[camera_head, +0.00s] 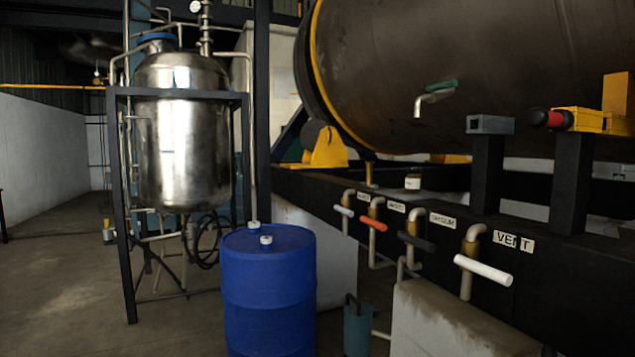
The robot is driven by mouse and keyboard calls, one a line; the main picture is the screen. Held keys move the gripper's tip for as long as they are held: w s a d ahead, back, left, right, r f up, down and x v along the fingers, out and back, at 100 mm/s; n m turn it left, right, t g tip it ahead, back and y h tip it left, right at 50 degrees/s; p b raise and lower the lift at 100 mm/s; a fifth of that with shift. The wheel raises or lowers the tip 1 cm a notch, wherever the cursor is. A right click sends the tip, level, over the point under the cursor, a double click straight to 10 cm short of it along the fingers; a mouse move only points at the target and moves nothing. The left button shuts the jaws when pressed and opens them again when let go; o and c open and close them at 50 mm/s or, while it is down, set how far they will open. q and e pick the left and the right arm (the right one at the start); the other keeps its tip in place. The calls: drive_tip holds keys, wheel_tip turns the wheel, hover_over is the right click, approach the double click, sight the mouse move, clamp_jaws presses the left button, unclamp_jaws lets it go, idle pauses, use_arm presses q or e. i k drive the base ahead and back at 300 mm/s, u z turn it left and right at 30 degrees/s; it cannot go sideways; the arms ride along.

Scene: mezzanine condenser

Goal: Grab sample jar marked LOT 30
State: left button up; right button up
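A small brown jar (412,180) with a pale label stands upright on the dark beam (330,190) under the large horizontal tank. It is near the middle right of the head view. Any writing on its label is too small to read, so I cannot tell whether it is LOT 30. I see no other jar. Neither of my grippers shows in this view.
A tap with a green handle (440,87) juts from the tank above the jar. Several pipe valves, including a white-handled one (483,270) by the VENT label (513,242), stick out in front of the beam. A blue drum (268,300) stands front centre. Open floor (60,290) lies left.

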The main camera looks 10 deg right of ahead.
sight(414, 173)
drive_tip(key=u, duration=0.7)
drive_tip(key=i, duration=4.15)
drive_tip(key=z, duration=4.4)
